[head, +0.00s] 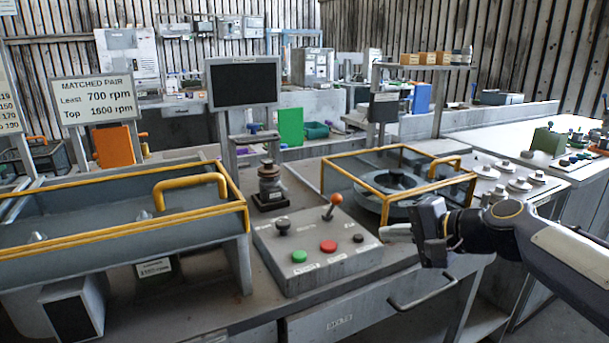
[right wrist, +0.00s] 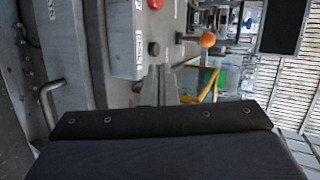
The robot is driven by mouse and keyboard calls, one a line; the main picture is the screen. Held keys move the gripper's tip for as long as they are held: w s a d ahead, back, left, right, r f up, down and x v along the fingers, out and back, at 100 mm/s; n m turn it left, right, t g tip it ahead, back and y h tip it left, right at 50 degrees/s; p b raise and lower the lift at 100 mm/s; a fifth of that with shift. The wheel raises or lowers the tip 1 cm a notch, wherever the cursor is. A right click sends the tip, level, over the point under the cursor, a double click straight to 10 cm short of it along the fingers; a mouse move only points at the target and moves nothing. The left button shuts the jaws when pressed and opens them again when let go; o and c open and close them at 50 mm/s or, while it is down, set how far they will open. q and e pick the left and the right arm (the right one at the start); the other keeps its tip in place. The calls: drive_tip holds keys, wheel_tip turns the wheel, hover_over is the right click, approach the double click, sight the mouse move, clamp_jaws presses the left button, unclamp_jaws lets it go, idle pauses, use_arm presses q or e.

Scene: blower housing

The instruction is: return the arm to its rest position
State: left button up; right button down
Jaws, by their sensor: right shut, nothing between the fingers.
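My right gripper (head: 397,233) is shut and empty in the head view. It hangs in front of the yellow-railed housing (head: 400,190) with a round part inside, to the right of the control box (head: 318,248). My right arm (head: 560,250) reaches in from the right edge. My left gripper is not in view.
The control box carries a green button (head: 299,256), a red button (head: 328,246) and an orange-knobbed lever (head: 333,205). A drawer handle (head: 424,292) juts from the bench front below my gripper. A long yellow-railed trough (head: 120,245) stands at left. A dark screen (head: 244,84) rises behind.

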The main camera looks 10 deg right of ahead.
drive_tip(key=s+a+f+n+g+h, duration=0.1)
drive_tip(key=s+f+n, duration=0.2)
drive_tip(key=s+f, duration=0.45)
drive_tip(key=s+f+n+g+h, duration=0.2)
drive_tip(key=s+f+n, duration=0.15)
drive_tip(key=s, duration=0.75)
drive_tip(key=s+a+f+n+g+h, duration=0.1)
drive_tip(key=s+f+n, duration=0.2)
drive_tip(key=s+f, duration=0.55)
wheel_tip(320, 180, up, 20)
drive_tip(key=p, duration=1.8)
drive_tip(key=shift+s+d+r, duration=0.25)
drive_tip(key=shift+s+d, duration=0.05)
drive_tip(key=shift+s, duration=0.1)
drive_tip(key=shift+m, duration=0.25)
